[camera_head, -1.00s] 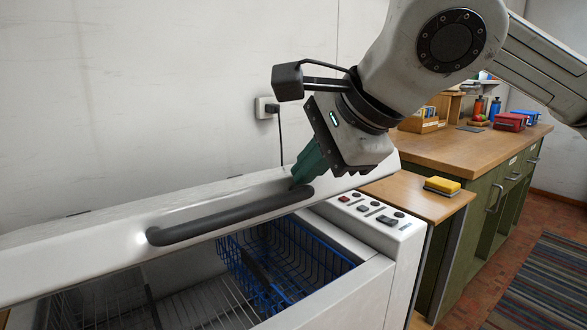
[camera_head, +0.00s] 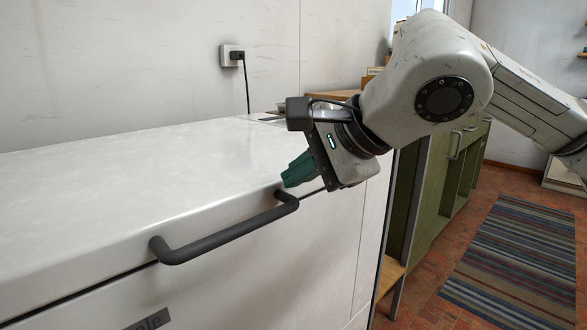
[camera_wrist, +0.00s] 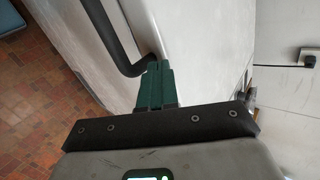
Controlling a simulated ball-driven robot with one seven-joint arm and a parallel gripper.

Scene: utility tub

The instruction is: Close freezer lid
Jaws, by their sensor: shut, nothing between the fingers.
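The white freezer lid (camera_head: 120,175) lies down over the chest freezer (camera_head: 290,275), with a thin dark seam along the front edge; the inside is hidden. A dark bar handle (camera_head: 225,233) runs along the lid's front. My gripper (camera_head: 286,184) is at the right end of the handle, its green fingers together with nothing between them. In the wrist view the shut fingers (camera_wrist: 157,75) are at the handle's end (camera_wrist: 128,55), close to the lid's white surface (camera_wrist: 200,40); I cannot tell whether they touch it.
A wall socket (camera_head: 231,55) with a plugged cord is behind the lid. A green cabinet (camera_head: 430,200) stands to the right of the freezer. A striped rug (camera_head: 520,265) lies on the brick-tiled floor, which has free room.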

